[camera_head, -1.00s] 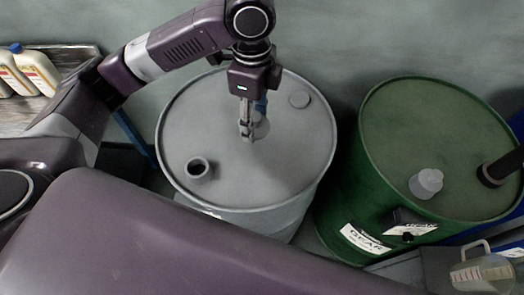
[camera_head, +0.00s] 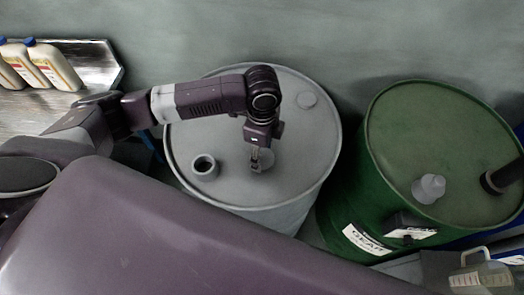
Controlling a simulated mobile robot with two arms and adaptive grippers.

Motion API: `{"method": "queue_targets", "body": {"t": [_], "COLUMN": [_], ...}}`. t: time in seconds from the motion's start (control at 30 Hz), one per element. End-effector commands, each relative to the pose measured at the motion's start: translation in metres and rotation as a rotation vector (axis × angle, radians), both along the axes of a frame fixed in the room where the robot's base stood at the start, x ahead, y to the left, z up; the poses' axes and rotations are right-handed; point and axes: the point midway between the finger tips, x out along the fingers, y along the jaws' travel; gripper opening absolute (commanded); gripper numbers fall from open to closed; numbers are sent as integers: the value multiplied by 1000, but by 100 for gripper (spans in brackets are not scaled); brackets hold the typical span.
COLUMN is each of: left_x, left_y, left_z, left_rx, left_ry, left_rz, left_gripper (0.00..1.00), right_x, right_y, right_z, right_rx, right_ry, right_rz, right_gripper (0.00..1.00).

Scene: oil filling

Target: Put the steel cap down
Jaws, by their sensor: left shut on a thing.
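My left gripper (camera_head: 256,166) reaches down over the top of the grey drum (camera_head: 240,120) and is shut. My right gripper is not in view.
A green drum (camera_head: 430,130) stands to the right with a translucent funnel-like piece (camera_head: 428,188) on top. A clear jug (camera_head: 480,275) is at lower right. Bottles (camera_head: 52,66) stand on a metal shelf at left.

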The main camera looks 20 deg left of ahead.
Motion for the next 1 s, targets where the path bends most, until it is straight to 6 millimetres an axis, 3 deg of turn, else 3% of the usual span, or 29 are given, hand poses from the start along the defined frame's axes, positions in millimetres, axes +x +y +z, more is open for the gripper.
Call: {"method": "queue_targets", "body": {"t": [0.27, 0.3, 0.43, 0.77, 1.0], "left_x": [0, 0, 0, 0, 2], "left_y": [0, 0, 0, 0, -1], "left_z": [-2, -3, -2, 0, 34], "left_rx": [-1, -1, -1, -1, -3], "left_ry": [0, 0, 0, -1, -6], "left_rz": [0, 0, 0, -1, -1], "left_gripper": [22, 52, 66, 67, 67], "right_x": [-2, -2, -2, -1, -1], "right_y": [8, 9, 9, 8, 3], "right_z": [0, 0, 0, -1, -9], "right_rx": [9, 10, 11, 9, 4], "right_ry": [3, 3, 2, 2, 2], "right_rz": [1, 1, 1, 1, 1], "right_gripper": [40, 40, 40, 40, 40]}}
